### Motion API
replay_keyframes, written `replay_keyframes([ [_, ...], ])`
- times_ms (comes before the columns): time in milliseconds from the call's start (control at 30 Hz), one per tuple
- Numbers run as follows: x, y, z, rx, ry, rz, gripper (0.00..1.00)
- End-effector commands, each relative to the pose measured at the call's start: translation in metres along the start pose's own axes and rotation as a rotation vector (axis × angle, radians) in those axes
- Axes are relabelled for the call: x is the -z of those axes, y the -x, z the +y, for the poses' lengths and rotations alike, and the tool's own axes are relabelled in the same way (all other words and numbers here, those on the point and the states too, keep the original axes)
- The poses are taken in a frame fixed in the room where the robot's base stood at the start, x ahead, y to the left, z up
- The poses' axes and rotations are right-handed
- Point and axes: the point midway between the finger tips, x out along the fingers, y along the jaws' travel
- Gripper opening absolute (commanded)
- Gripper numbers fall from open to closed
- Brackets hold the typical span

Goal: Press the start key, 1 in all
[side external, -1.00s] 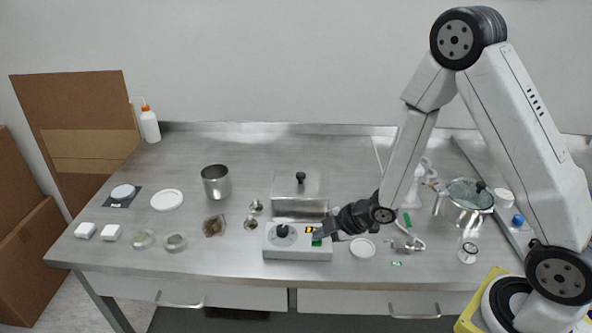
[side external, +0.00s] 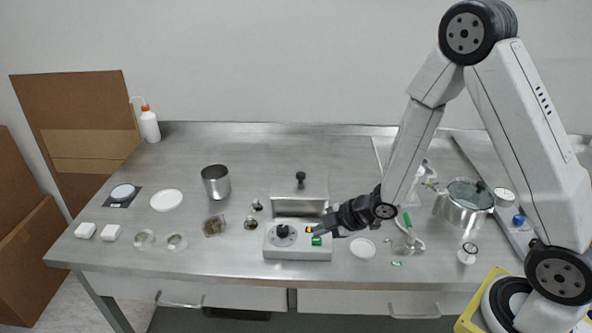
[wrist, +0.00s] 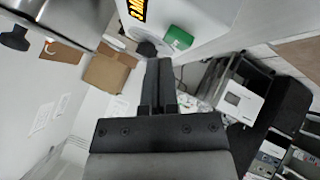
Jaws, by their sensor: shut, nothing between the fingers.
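A white control box (side external: 296,254) stands near the bench's front edge, with a black knob (side external: 283,231) on its left. On its right are a small yellow display (side external: 309,230) and a green key (side external: 316,241). My gripper (side external: 322,230) is shut and empty, its tips just above the right side of the box by the display and key. In the wrist view the green key (wrist: 178,38) shows beyond and right of the shut fingertips (wrist: 160,64), and the orange display (wrist: 137,9) shows above. I cannot tell whether the tips touch the box; they appear apart from the key.
A metal box with a black-knobbed lid (side external: 300,186) stands right behind the control box. A white disc (side external: 362,248) lies to its right, with a metal pot (side external: 465,204) farther right. A steel cup (side external: 215,182) and small dishes lie left. The bench's back middle is clear.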

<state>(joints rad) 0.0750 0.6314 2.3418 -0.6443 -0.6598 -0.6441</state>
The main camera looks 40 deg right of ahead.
Motion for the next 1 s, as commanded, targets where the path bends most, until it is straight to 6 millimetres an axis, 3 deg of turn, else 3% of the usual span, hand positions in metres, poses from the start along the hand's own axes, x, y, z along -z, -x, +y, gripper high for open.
replay_keyframes([
  [467,0.002,0.002,0.002,0.0,0.001,0.0,0.0],
  [1000,0.019,0.026,0.019,-0.001,0.001,0.001,0.0],
])
